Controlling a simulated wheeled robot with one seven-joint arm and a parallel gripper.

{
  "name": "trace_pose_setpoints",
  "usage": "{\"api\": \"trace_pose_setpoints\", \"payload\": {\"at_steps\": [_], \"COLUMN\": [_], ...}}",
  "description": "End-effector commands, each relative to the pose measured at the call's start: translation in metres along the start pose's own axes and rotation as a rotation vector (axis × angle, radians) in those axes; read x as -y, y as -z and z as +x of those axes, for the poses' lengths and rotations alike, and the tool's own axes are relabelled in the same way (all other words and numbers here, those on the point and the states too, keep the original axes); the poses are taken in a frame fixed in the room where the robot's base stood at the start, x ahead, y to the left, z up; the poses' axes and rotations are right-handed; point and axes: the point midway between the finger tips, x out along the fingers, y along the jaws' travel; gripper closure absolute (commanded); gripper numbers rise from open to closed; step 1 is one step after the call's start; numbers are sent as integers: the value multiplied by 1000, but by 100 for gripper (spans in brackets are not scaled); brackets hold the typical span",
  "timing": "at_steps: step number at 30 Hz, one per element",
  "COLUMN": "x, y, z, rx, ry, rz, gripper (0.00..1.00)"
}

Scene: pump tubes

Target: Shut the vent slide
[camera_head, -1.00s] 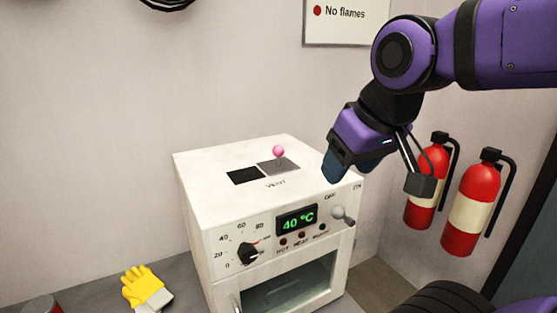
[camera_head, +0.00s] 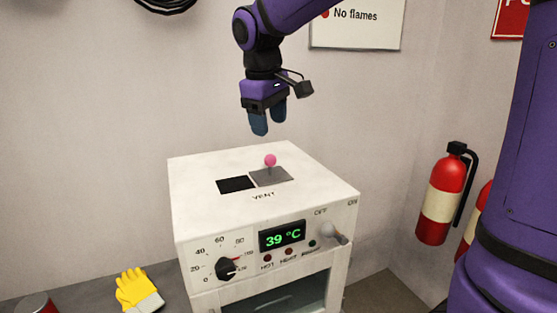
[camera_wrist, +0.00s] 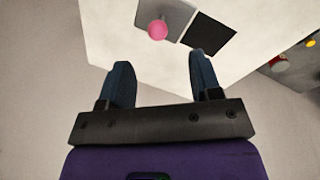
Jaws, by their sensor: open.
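The vent slide (camera_head: 282,178) is a grey plate with a pink knob (camera_head: 270,160) on top of the white oven (camera_head: 215,215). A black vent opening (camera_head: 236,185) shows uncovered to the left of the plate, with the word VENT in front. My gripper (camera_head: 269,128) is above the oven top, fingers pointing down, open and empty, a little above the knob and not touching it. In the wrist view, the knob (camera_wrist: 157,30) lies beyond the two spread fingertips (camera_wrist: 160,72), and the black opening (camera_wrist: 209,32) is to its right.
A yellow glove (camera_head: 138,290) lies to the left. Red fire extinguishers (camera_head: 441,200) hang at the right. The wall is close behind the oven.

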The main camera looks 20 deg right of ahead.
Motion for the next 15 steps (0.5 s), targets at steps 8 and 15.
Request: {"api": "trace_pose_setpoints", "payload": {"at_steps": [8,15], "x": [0,0], "y": [25,23], "z": [11,40], "rx": [29,32], "ry": [4,4], "rz": [-52,-51], "gripper": [42,42]}}
